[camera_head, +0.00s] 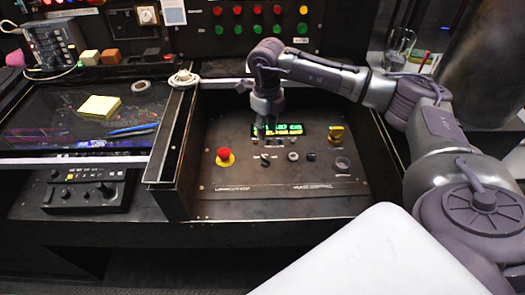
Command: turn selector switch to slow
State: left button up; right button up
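My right gripper (265,128) points down over the dark control panel (235,190), in front of the left part of a lit green display (290,129). Its fingers are small and dark, so I cannot tell whether they are open or shut. Just below it is a small black knob (265,160), which looks like a selector switch. A grey round control (293,156) and another small dark control (311,156) sit to its right. The labels and the knob's setting are too small to read. I cannot tell whether the gripper touches the knob. My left gripper is not in view.
A red mushroom button (224,154) on a yellow base stands left of the knob. A raised metal side wall (172,145) borders the panel's left. A white surface (375,255) fills the front.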

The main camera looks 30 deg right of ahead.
send_over(266, 159)
notch_tip(266, 159, down, 6)
notch_tip(266, 159, down, 5)
jog(key=shift+f, duration=0.1)
jog(key=shift+w+f, duration=0.1)
jog(key=shift+f, duration=0.35)
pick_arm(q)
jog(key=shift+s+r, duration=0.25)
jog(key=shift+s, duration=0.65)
pick_arm(e)
grip_shut()
